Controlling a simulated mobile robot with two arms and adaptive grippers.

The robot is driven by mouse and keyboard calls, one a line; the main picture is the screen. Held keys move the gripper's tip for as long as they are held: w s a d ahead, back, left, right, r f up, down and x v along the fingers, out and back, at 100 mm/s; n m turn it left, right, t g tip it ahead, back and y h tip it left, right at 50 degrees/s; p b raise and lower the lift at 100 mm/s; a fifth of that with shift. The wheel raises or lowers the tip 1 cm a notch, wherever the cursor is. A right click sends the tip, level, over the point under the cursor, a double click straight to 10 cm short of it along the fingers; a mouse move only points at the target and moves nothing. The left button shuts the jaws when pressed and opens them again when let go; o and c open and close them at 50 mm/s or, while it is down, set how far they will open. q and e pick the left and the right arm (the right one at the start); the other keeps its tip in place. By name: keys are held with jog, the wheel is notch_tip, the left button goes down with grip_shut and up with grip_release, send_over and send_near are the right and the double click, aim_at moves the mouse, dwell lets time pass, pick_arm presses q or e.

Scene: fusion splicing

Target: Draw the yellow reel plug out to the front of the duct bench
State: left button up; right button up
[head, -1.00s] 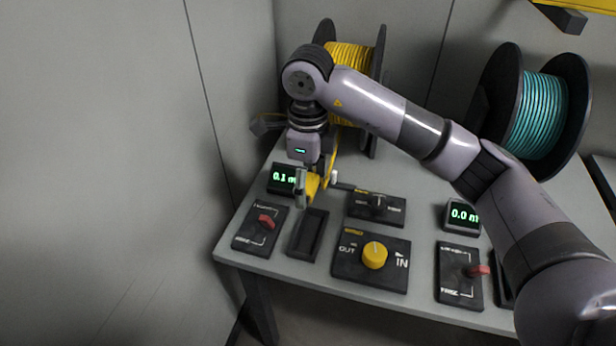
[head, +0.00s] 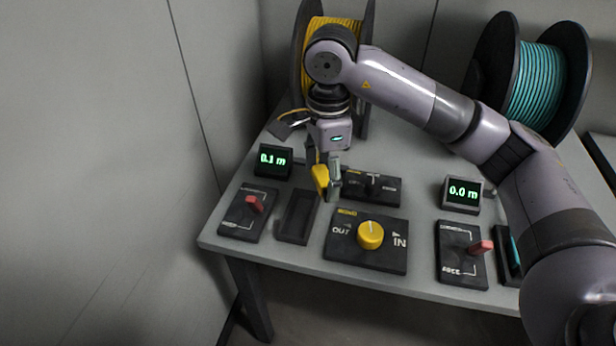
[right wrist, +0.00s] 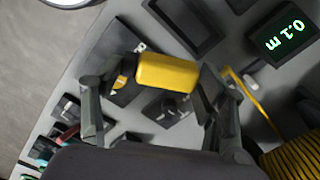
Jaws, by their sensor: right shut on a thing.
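The yellow reel plug (head: 319,178) is a small yellow block held above the duct bench (head: 222,232), behind the black tray and beside the yellow-knob panel. My right gripper (head: 327,188) is shut on it. In the right wrist view the plug (right wrist: 167,72) lies between the fingers (right wrist: 155,110). A yellow cable (right wrist: 250,98) runs toward the yellow reel (head: 308,75), which my arm partly hides. The left readout (head: 273,160) shows 0.1 m. My left gripper is not in view.
An empty black tray (head: 281,224) lies near the front edge, between a red-lever panel (head: 241,222) and the yellow-knob panel (head: 337,255) marked OUT and IN. A teal reel (head: 540,85) and a 0.0 m readout (head: 462,193) are at right. A wall bounds the left.

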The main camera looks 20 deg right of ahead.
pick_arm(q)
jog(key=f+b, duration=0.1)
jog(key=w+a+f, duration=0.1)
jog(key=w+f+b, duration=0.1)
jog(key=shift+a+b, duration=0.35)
pick_arm(e)
jog(key=s+d+n, duration=0.1)
jog(key=n, duration=0.1)
jog(key=d+n, duration=0.1)
jog(key=n, duration=0.1)
jog(key=s+d+n, duration=0.1)
jog(key=d+n, duration=0.1)
jog(key=shift+s, duration=0.35)
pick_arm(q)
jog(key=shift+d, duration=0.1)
